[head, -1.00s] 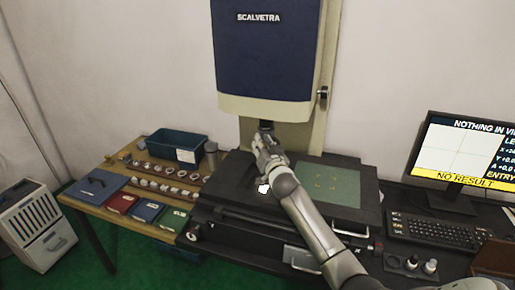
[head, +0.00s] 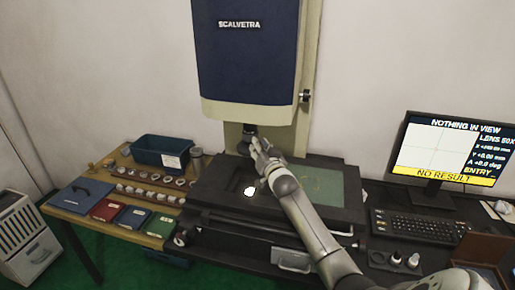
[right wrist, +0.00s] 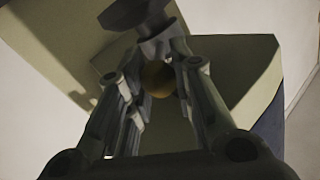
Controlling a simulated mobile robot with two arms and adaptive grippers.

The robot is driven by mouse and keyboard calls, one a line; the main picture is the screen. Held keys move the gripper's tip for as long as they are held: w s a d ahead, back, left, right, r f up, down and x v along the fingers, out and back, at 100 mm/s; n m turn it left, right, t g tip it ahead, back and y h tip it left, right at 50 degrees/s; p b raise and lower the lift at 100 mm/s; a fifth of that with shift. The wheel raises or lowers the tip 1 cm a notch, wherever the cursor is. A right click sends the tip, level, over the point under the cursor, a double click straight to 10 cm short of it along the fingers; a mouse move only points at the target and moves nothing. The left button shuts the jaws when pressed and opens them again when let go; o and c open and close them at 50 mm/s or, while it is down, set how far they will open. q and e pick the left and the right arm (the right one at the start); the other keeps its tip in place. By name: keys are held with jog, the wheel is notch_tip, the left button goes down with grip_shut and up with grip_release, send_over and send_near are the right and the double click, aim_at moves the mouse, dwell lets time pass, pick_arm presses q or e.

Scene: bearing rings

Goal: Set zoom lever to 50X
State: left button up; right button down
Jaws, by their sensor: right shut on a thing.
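The zoom lever's round brownish knob (right wrist: 158,78) sits between the fingers of my right gripper (right wrist: 160,85) in the right wrist view, below the dark lens barrel (right wrist: 145,14). In the head view my right gripper (head: 258,148) is just under the lens (head: 249,130) of the blue and cream SCALVETRA machine (head: 245,60), and it hides the lever. The gripper is shut on the knob. The monitor (head: 445,150) reads NOTHING IN VIEW, LENS 50X and NO RESULT. My left gripper is not in view.
Below my right arm is the machine's dark stage with a green plate (head: 345,185). A wooden table (head: 75,210) at left holds a blue bin (head: 160,151), rows of rings and several coloured cases. A keyboard (head: 415,225) and a small control panel (head: 395,260) are at right.

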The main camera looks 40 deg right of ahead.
jog(key=shift+d, duration=0.15)
jog(key=c, duration=1.4)
grip_release()
jog(key=shift+o, duration=1)
jog(key=shift+d, duration=0.1)
jog(key=shift+a, duration=0.2)
jog(key=shift+s+a, duration=0.1)
jog(key=shift+s, duration=0.1)
jog(key=v, duration=1.1)
jog(key=shift+s, duration=0.25)
